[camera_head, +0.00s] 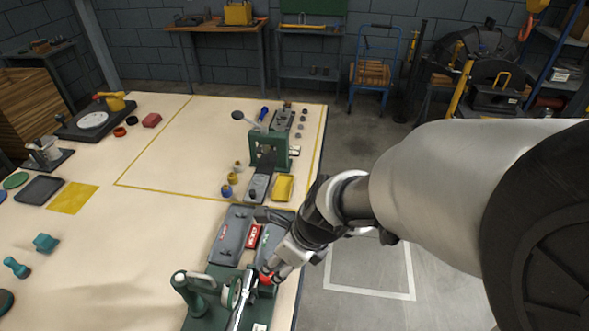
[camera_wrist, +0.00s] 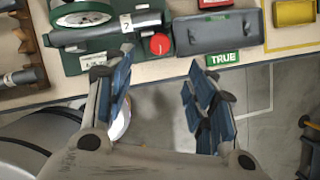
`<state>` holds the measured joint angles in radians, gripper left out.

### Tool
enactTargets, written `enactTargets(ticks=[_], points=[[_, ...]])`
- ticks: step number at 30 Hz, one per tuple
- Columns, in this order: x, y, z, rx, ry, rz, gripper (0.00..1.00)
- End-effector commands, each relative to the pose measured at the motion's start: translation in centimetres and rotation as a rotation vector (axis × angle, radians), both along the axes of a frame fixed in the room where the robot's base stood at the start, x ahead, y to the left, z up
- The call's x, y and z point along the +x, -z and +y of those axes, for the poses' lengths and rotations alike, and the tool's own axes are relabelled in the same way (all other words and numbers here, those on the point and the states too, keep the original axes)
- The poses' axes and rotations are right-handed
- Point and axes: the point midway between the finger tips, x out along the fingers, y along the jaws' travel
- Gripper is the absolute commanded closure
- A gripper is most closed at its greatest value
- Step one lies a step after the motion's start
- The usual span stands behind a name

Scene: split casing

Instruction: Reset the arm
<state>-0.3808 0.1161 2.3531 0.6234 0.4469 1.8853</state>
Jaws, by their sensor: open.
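My gripper (camera_head: 283,268) hangs by the right edge of the table in the head view, close to a green fixture (camera_head: 205,304) with a grey cylinder and a red knob. In the wrist view my gripper (camera_wrist: 157,78) has its two blue-padded fingers spread wide with nothing between them. The fingers show against the table's edge and the floor. The green fixture with its red knob (camera_wrist: 159,44) lies beyond the left finger. A grey tray (camera_wrist: 217,32) with a green TRUE label (camera_wrist: 221,58) lies beyond the right finger. My arm hides part of the table edge.
Another grey tray (camera_head: 231,236) sits by a red label (camera_head: 254,236). A green press (camera_head: 269,150) and a yellow tray (camera_head: 283,188) stand farther back. The table's middle (camera_head: 150,225) is largely clear. Open floor (camera_head: 368,268) lies right of the table.

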Motion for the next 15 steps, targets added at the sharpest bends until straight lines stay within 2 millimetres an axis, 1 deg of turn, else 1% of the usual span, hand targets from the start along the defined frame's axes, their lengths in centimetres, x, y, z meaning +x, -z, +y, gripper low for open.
enactTargets(ticks=[10,13,15], points=[[0.0,-0.1,0.0,-0.001,-0.007,-0.004,0.49],[-0.1,-1.0,-0.7,-0.013,-0.073,-0.042,0.49],[-0.4,-2.5,-1.7,-0.039,-0.187,-0.100,0.49]])
